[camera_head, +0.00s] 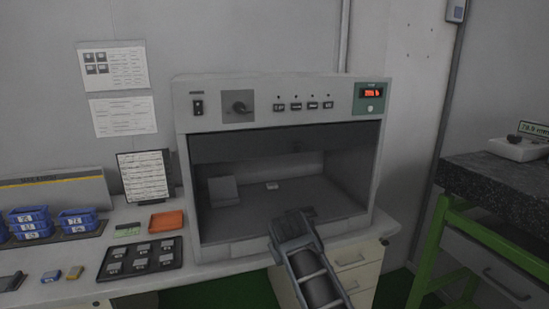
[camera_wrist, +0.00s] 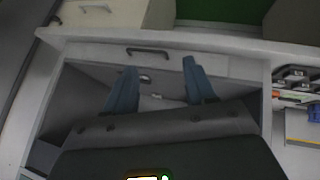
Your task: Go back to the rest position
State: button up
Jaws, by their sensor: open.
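My gripper (camera_wrist: 160,90) is open, with its two blue-grey fingers apart and nothing between them in the wrist view. In the head view my arm reaches up from the bottom, and its end is in front of the opening of a grey test chamber (camera_head: 220,241). The chamber has a control panel with a knob, several switches and a lit red display. A small white part (camera_head: 272,185) lies on the chamber floor, apart from my gripper. It also shows beyond the fingers in the wrist view (camera_wrist: 156,97). The fingertips are hidden in the head view.
A black tray (camera_head: 113,276) of small square parts, an orange dish (camera_head: 166,222) and blue bins (camera_head: 78,220) stand on the bench left of the chamber. Drawers (camera_head: 351,262) are under the bench. A dark stone table (camera_head: 490,180) on a green frame stands at right.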

jog(key=s+d+f+t+y, duration=0.1)
jog(key=s+d+f, duration=0.2)
jog(key=s+f, duration=0.4)
jog(key=s+d+f, duration=0.3)
jog(key=s+f, duration=0.3)
jog(key=s, duration=0.1)
jog(key=s+d+f+m+t, duration=0.1)
jog(key=s+d+f, duration=0.1)
jog(key=s, duration=0.6)
jog(key=s+d+f+m+t, duration=0.1)
jog(key=s+d+f, duration=0.15)
jog(key=s, duration=0.65)
jog(key=s+d+r+m+t, duration=0.1)
jog(key=s+d+r, duration=0.1)
jog(key=s+r, duration=0.5)
jog(key=s+d+r+t, duration=0.1)
jog(key=s+d+r, duration=0.15)
jog(key=s, duration=0.95)
jog(key=s+d+r+m+t, duration=0.1)
jog(key=s+d+r+t, duration=0.1)
jog(key=s+r, duration=0.8)
notch_tip(320, 180, up, 6)
jog(key=shift+s+f+m, duration=0.25)
jog(key=shift+s+m, duration=0.1)
jog(key=shift+m, duration=0.05)
jog(key=shift+d, duration=0.1)
jog(key=shift+c, duration=0.3)
